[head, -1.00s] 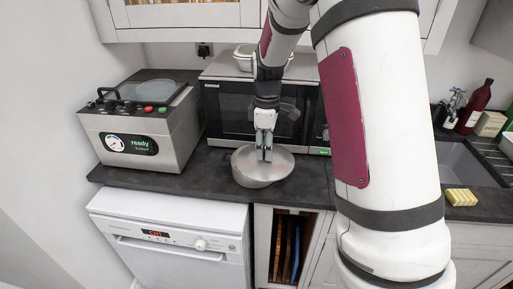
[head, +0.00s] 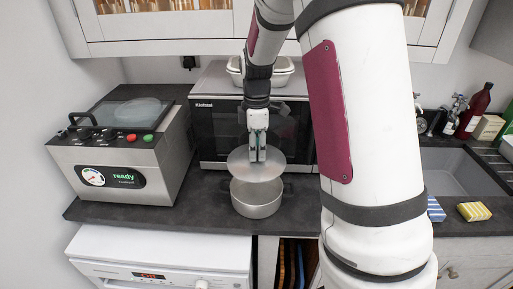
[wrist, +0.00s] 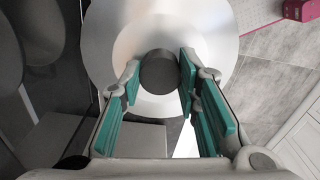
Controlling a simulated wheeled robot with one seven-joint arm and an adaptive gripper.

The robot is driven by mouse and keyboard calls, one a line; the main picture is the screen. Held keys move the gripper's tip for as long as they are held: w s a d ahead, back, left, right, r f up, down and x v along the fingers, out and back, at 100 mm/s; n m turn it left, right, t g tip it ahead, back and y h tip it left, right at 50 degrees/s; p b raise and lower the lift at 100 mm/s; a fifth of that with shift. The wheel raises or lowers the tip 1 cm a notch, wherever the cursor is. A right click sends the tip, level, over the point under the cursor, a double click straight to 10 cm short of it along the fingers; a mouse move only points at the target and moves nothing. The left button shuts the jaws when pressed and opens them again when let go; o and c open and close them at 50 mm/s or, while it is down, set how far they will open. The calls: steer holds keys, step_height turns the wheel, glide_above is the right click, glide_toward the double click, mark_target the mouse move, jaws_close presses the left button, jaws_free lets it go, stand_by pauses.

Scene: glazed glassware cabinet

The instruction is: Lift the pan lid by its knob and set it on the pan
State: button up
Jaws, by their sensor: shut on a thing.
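The pan lid (head: 241,165) is a round silver metal disc, held level above the pan. The grey metal pan (head: 257,203) sits on the dark worktop near its front edge, with a dark handle at its side. A gap shows between lid and pan. My gripper (head: 257,152) points down and is shut on the lid's knob. In the wrist view, the round dark knob (wrist: 158,72) is between the teal finger pads, with the lid (wrist: 112,38) spread beyond it.
A black-fronted microwave (head: 215,135) stands close behind, with white dishes (head: 283,70) on top. A grey appliance (head: 120,165) with a "ready" display is at left. A sink (head: 455,172) and sponges (head: 474,211) are at right. The worktop left of the pan is clear.

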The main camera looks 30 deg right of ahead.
steer(key=shift+w+f+b, duration=0.1)
steer(key=shift+f+b, duration=0.4)
steer(key=shift+f, duration=0.85)
steer(key=shift+f+b, duration=0.7)
steer(key=shift+f, duration=1.35)
steer(key=shift+f, duration=1.3)
steer(key=o, duration=1.7)
steer(key=shift+o, duration=0.2)
steer(key=shift+r+p, duration=1.3)
steer(key=shift+r, duration=2.7)
